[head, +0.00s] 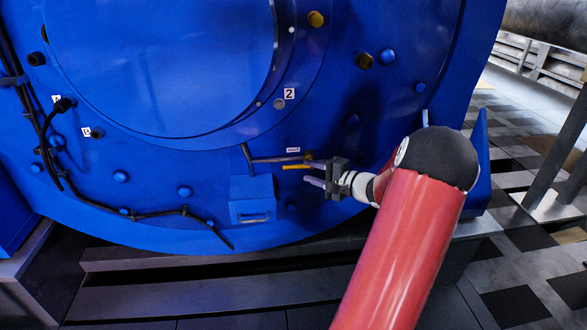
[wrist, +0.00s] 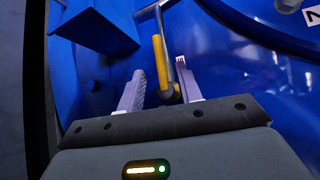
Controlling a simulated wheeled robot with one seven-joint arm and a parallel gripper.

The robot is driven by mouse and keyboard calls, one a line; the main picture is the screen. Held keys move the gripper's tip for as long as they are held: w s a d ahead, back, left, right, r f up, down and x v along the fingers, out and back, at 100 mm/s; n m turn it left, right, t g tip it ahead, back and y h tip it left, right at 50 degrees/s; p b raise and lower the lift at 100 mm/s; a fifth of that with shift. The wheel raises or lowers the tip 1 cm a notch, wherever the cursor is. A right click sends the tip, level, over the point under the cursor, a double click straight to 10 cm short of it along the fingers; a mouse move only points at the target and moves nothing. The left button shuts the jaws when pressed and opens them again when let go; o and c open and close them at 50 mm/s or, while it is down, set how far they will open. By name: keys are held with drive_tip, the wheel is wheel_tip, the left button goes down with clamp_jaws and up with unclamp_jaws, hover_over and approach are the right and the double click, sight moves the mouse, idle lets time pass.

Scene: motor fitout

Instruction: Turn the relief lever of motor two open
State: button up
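The blue motor (head: 160,60) carries a "2" label (head: 289,93) on its face. The yellow relief lever (head: 296,167) sits low on that face, lying roughly level just under a grey pipe. In the wrist view the lever (wrist: 159,60) runs beside the pipe, with a dark rounded end (wrist: 168,94) deep between my fingers. My gripper (head: 308,171) is open around the lever's right-hand end, one finger above and one below. The wrist view shows my gripper (wrist: 160,72) with a gap on both sides of the lever. Whether a finger touches the pipe cannot be told.
The bent grey pipe (head: 270,160) runs close above the lever. A blue box (head: 252,198) with a handle juts out below left. A small label (head: 293,150) is above the pipe. Black cables (head: 100,207) cross the lower left. Metal rails (head: 190,296) lie below the motor.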

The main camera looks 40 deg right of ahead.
sight(297, 168)
drive_tip(key=x, duration=0.6)
drive_tip(key=shift+w+a, duration=0.2)
drive_tip(key=shift+w, duration=0.05)
clamp_jaws()
